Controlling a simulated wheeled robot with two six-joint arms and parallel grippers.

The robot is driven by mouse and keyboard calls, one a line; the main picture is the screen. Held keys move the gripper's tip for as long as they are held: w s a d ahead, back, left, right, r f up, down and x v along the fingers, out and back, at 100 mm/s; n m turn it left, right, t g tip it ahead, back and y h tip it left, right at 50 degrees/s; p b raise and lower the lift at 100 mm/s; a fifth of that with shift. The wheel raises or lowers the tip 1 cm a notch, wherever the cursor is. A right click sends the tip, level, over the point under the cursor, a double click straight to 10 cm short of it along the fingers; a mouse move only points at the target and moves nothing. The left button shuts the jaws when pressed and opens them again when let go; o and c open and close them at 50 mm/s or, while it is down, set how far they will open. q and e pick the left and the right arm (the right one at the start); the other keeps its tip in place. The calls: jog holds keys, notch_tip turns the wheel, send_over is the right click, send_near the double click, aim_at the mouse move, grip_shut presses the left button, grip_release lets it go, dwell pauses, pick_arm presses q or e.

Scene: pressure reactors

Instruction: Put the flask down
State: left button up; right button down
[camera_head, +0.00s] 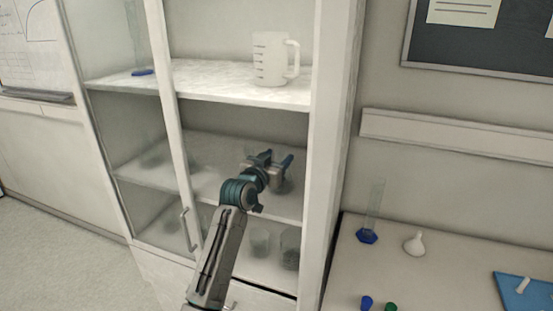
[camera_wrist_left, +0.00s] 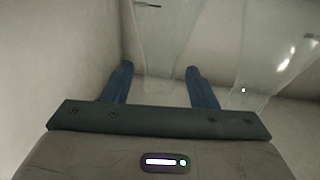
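My left gripper (camera_head: 272,160) reaches into the cabinet at the middle shelf, its two blue fingers apart. In the left wrist view the fingers (camera_wrist_left: 160,78) also stand apart, with clear glass (camera_wrist_left: 168,45) between and beyond their tips. This glass may be the flask, but its full outline does not show. I cannot tell whether the fingers touch it. Dim glassware (camera_head: 285,187) shows just below the gripper in the head view, partly hidden by it. My right gripper is in neither view.
More glassware (camera_head: 290,245) stands on the shelf below. A white measuring jug (camera_head: 271,60) stands on the shelf above. A bench at right holds a cylinder (camera_head: 373,215) and a funnel (camera_head: 414,243).

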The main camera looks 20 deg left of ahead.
pick_arm(q)
jog(key=shift+r, duration=0.15)
jog(key=s+a+b, duration=0.2)
jog(key=s+b, duration=0.2)
jog(key=s, duration=0.7)
jog(key=shift+s, duration=0.4)
